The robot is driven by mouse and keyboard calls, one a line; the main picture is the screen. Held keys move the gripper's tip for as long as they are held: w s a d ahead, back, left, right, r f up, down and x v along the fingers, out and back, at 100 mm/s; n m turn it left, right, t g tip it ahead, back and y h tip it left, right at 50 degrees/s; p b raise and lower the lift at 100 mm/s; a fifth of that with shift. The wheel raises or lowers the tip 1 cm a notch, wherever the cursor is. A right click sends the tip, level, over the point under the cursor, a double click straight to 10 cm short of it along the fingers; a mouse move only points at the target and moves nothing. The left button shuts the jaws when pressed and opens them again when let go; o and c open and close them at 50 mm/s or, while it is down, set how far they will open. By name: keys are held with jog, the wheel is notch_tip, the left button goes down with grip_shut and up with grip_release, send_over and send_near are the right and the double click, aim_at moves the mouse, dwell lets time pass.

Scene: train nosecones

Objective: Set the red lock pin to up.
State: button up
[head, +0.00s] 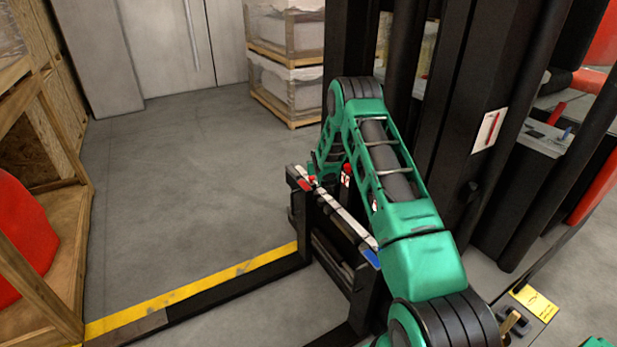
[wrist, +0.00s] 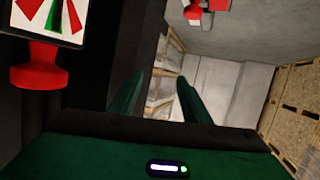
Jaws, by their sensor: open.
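A red knob (wrist: 38,78) with a wide flange stands close at the left of the wrist view, against a plate with red and green wedges (wrist: 52,18). Another red part (wrist: 207,6) shows at the top edge. I cannot tell which is the red lock pin. In the head view, a red knob (head: 347,168) and a smaller red part (head: 312,180) show beside my arm, near a bar (head: 345,218) with red and blue ends. My gripper (wrist: 160,80) is open and empty, to the right of the near knob and apart from it. My arm hides it in the head view.
Dark forklift masts (head: 465,120) stand close at the right of my arm. Crates on pallets (head: 287,45) are at the back. A wooden rack (head: 45,130) stands at the left. The grey floor (head: 190,170) between is clear, with a yellow strip (head: 190,290) in front.

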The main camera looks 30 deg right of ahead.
aim_at(312, 180)
jog(key=a+f+t, duration=0.1)
jog(key=f, duration=0.3)
jog(key=a+f+t, duration=0.1)
jog(key=f, duration=0.4)
jog(key=a+f+t, duration=0.1)
jog(key=f, duration=0.3)
jog(key=shift+w+a+f+t, duration=0.1)
jog(key=shift+w+f+t, duration=0.2)
jog(key=shift+t, duration=0.1)
jog(key=shift+x, duration=5.3)
jog(key=shift+s, duration=0.1)
jog(key=shift+c, duration=0.3)
